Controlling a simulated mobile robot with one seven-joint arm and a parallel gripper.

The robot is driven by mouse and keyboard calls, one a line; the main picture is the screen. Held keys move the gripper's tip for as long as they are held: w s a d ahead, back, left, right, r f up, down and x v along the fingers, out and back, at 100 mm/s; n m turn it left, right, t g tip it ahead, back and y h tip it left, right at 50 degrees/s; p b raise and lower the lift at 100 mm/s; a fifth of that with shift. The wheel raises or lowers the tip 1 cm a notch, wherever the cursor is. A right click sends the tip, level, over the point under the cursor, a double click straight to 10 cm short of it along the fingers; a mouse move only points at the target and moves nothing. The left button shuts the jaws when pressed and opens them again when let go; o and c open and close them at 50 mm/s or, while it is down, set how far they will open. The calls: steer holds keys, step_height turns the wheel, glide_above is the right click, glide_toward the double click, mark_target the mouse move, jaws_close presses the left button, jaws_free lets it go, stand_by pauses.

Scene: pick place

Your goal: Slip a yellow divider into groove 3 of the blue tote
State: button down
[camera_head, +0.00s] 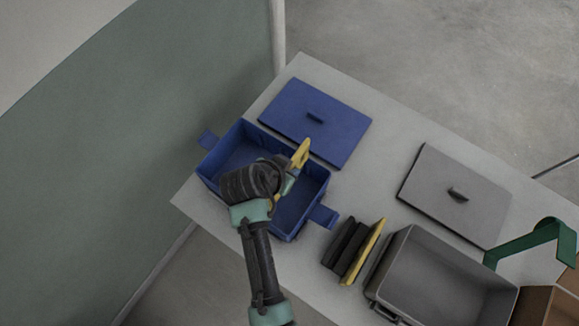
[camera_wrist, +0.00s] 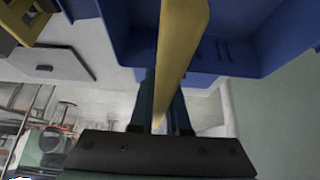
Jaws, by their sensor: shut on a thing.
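The blue tote (camera_head: 221,147) stands open at the left end of the table, with a side handle at each end. My gripper (camera_head: 285,183) is over the tote and shut on a yellow divider (camera_head: 301,153). In the wrist view the same yellow divider (camera_wrist: 180,45) runs upward from between the two fingers (camera_wrist: 162,105), and the blue tote (camera_wrist: 240,55) is behind it. My wrist hides part of the tote's inside in the head view. The grooves are too small to tell apart, and I cannot tell whether the divider touches the tote.
A blue lid (camera_head: 335,135) lies behind the tote. A second yellow divider (camera_head: 364,250) stands beside dark dividers (camera_head: 345,243), right of the tote. Further right are an open grey tote (camera_head: 400,255), a grey lid (camera_head: 478,180), a green bracket (camera_head: 535,240) and brown boxes (camera_head: 545,305).

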step_height(320, 180, down, 9)
steer(key=b, duration=0.6)
steer(key=shift+r, duration=0.2)
stand_by(3.4)
steer(key=c, duration=0.8)
jaws_free()
steer(key=shift+c, duration=1.4)
steer(key=shift+r, duration=0.1)
steer(key=shift+r+p, duration=3.55)
steer(key=shift+r, duration=0.4)
